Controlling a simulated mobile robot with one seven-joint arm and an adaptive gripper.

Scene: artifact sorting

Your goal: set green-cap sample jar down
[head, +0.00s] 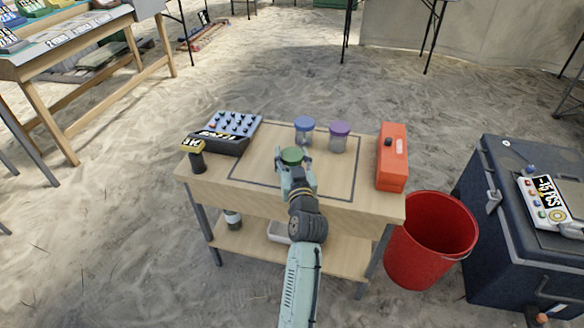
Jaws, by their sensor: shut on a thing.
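The green-cap sample jar shows its green lid (291,156) at the end of my arm, over the left-middle part of the wooden table. My gripper (292,162) is shut on this jar. Most of the jar's body is hidden by my gripper, so I cannot tell whether its base touches the tabletop. A dark outlined rectangle (262,183) is marked on the table. A blue-cap jar (304,130) and a purple-cap jar (339,137) stand upright behind the gripper, side by side and apart.
An orange-red box (392,158) stands right. A red bucket (430,240) and dark chest (500,200) are beyond the right edge. The outline's front right is clear.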

